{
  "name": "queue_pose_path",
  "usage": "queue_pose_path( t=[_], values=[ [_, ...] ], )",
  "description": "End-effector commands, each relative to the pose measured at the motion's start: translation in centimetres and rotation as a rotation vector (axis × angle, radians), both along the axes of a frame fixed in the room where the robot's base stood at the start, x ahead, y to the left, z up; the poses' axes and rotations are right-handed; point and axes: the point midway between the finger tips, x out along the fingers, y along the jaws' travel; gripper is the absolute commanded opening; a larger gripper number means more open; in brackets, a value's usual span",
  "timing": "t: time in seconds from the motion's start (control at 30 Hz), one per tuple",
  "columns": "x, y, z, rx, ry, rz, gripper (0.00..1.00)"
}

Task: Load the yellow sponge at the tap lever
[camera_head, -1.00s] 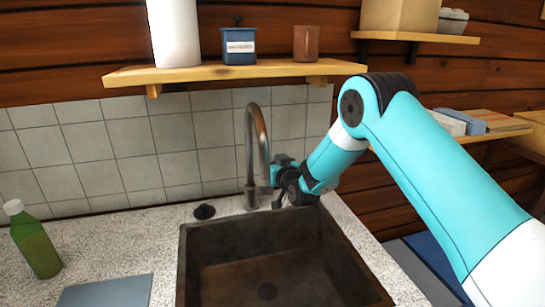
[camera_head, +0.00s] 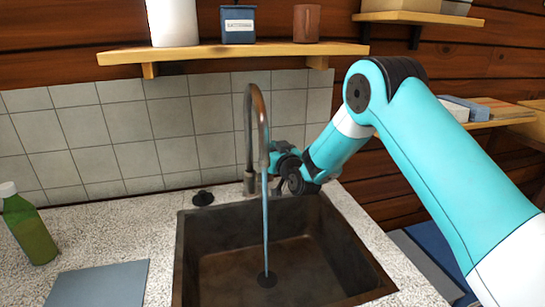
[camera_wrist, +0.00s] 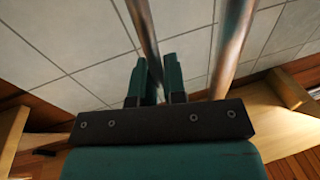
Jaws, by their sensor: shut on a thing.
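The tap (camera_head: 254,125) stands at the back of the sink (camera_head: 335,245), and a thin stream of water (camera_head: 266,225) falls from its spout into the basin. My gripper (camera_head: 275,181) is at the right of the tap's base in the head view, where the tap lever is mostly hidden by it. In the wrist view my gripper (camera_wrist: 158,75) has its green fingers close together on a slim metal bar, which I take for the lever. A thicker metal pipe (camera_wrist: 231,45) runs beside them. No yellow sponge shows in either view.
A green bottle (camera_head: 31,230) and a grey-blue mat (camera_head: 98,286) are on the counter (camera_head: 160,228) at left. A dark round stopper (camera_head: 203,198) lies behind the sink. A wooden shelf (camera_head: 235,52) hangs above the tap with a white cylinder, blue tin and brown cup.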

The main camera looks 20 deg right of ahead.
Motion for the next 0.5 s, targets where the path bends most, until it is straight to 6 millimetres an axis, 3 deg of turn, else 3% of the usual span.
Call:
queue_pose_path(
  t=[0.03,0.5],
  values=[
    [-0.13,0.0,-0.68,0.001,-0.02,0.0,0.0],
    [-0.66,-0.01,0.09,0.001,-0.062,-0.002,0.0]
  ],
)
